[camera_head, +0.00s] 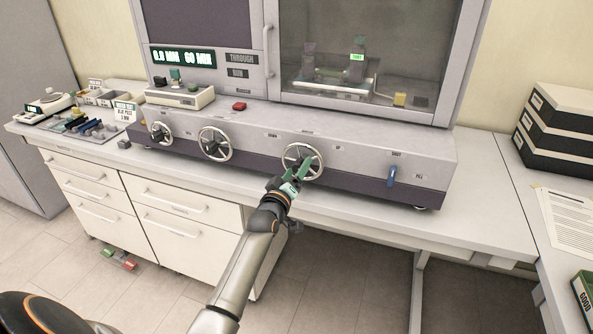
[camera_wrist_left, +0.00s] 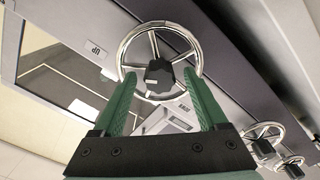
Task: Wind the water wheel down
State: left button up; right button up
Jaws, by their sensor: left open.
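Three chrome handwheels with dark hubs line the front of the grey machine: a left wheel (camera_head: 161,133), a middle wheel (camera_head: 216,144) and a right wheel (camera_head: 289,155). Their labels are too small to tell which is the water wheel. My left gripper (camera_head: 303,169) is at the right wheel. In the left wrist view, its green fingers (camera_wrist_left: 157,82) are open, one on each side of the dark hub (camera_wrist_left: 159,74), over the lower rim of that wheel (camera_wrist_left: 128,42). I cannot tell whether they touch it. A label reading UP (camera_wrist_left: 96,48) sits beside the wheel. My right gripper is out of view.
A blue lever (camera_head: 391,177) is on the machine front, right of the wheels. A red button (camera_head: 239,106) is on top. A glass-fronted chamber (camera_head: 365,50) stands above. The bench's front strip (camera_head: 340,200) is clear. Black-and-white boxes (camera_head: 560,130) are stacked at right.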

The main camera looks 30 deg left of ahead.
pick_arm(q)
jog(key=b+v, duration=0.1)
jog(key=v, duration=1.1)
jog(key=shift+s, duration=0.25)
jog(key=shift+d, duration=0.1)
